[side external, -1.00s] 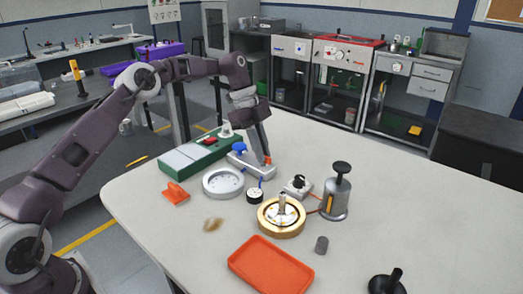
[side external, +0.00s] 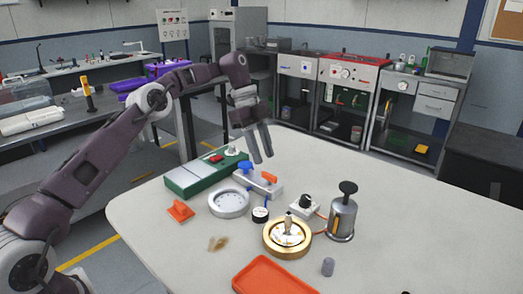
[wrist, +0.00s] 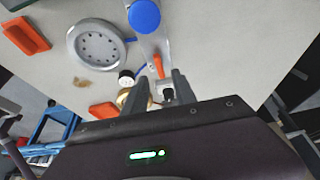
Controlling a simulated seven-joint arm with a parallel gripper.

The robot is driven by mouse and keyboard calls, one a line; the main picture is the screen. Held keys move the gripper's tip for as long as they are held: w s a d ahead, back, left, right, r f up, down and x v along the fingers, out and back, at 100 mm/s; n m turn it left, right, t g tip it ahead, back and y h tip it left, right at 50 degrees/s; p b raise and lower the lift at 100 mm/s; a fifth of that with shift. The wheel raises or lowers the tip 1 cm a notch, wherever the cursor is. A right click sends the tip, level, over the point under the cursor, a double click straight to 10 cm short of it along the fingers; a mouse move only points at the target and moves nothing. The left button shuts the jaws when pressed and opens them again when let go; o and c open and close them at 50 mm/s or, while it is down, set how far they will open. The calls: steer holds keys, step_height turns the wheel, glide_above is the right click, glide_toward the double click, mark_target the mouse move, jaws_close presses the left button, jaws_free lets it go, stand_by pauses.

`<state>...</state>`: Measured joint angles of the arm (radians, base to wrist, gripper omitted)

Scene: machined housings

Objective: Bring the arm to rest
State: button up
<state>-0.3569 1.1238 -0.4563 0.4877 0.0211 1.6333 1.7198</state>
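My gripper (side external: 263,160) hangs above the back of the pale table, fingers pointing down. A gap shows between its two fingers and nothing is held there. Below it, apart from the fingertips, sits a grey valve block with an orange lever (side external: 269,177) and a blue knob (side external: 244,166). In the wrist view the fingers of my gripper (wrist: 160,86) are spread, with the orange lever (wrist: 158,66) just beyond them and the blue knob (wrist: 145,16) farther up.
Around the block stand a round grey flange (side external: 229,203), a green case (side external: 190,180), a brass ring housing (side external: 273,246), a grey metal canister (side external: 342,218) and an orange tray (side external: 270,275). An orange part (side external: 180,210) lies at left. The table's right side is clear.

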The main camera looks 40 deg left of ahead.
steer(key=shift+v, duration=0.85)
